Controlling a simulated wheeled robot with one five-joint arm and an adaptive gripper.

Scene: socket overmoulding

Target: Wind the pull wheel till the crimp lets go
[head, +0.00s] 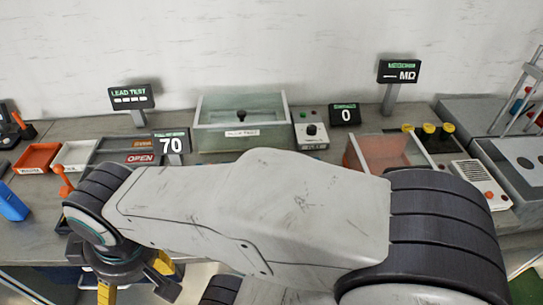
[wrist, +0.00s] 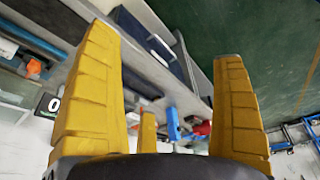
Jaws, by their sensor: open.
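My gripper (head: 136,282) hangs at the lower left of the head view, in front of the bench's front edge. In the wrist view its yellow fingers (wrist: 166,45) stand wide apart with nothing between them. No wheel or crimp can be made out, and my arm hides part of the bench.
Orange (head: 36,157) and white (head: 75,154) trays and a blue object (head: 12,205) lie at the left. A clear-walled box (head: 241,134) stands at the back, with a knobbed unit (head: 312,132) beside it. A reddish bin (head: 377,153) is right of centre.

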